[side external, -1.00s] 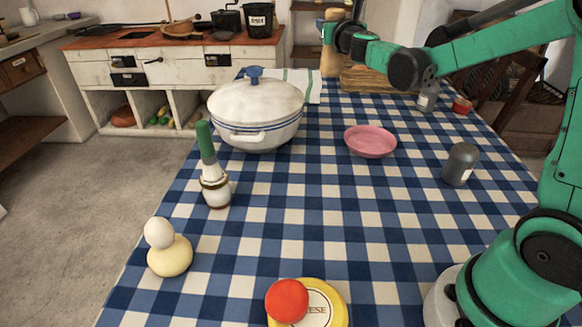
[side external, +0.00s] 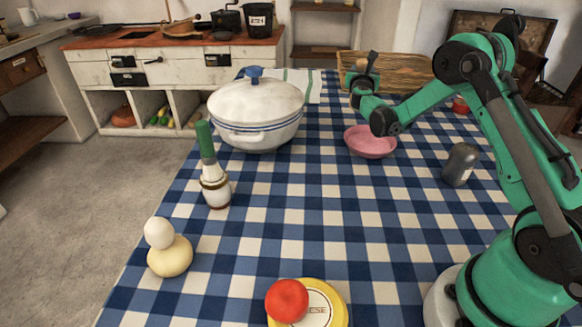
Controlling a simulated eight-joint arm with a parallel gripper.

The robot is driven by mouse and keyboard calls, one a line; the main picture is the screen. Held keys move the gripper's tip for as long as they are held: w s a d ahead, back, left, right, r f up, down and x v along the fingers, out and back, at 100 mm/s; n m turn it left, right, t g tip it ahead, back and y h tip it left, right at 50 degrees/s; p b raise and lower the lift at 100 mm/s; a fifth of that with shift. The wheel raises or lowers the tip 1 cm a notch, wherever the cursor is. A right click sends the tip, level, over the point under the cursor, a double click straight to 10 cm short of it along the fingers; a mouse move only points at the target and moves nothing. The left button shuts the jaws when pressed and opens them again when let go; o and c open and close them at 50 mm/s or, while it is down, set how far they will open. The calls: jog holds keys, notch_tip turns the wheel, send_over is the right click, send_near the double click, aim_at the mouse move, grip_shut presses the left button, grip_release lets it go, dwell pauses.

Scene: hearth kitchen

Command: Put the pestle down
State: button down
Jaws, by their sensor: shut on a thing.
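My gripper (side external: 360,79) is above the far part of the checked table, behind the pink dish and in front of the wooden crate. It is shut on a small brownish thing, which I take to be the pestle (side external: 362,64). Little of the pestle shows among the dark jaws, so its tilt and full length cannot be told. It appears held above the cloth, but its exact height is unclear.
A lidded white pot (side external: 256,112) stands left of my gripper. The pink dish (side external: 370,148) is nearer, with a grey shaker (side external: 460,164) to its right. The wooden crate (side external: 410,68) is behind. The middle of the checked tablecloth (side external: 300,215) is clear.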

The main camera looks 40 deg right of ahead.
jog(key=shift+f, duration=2.75)
jog(key=shift+f, duration=0.2)
jog(key=shift+c, duration=1.7)
grip_release()
jog(key=shift+r, duration=0.1)
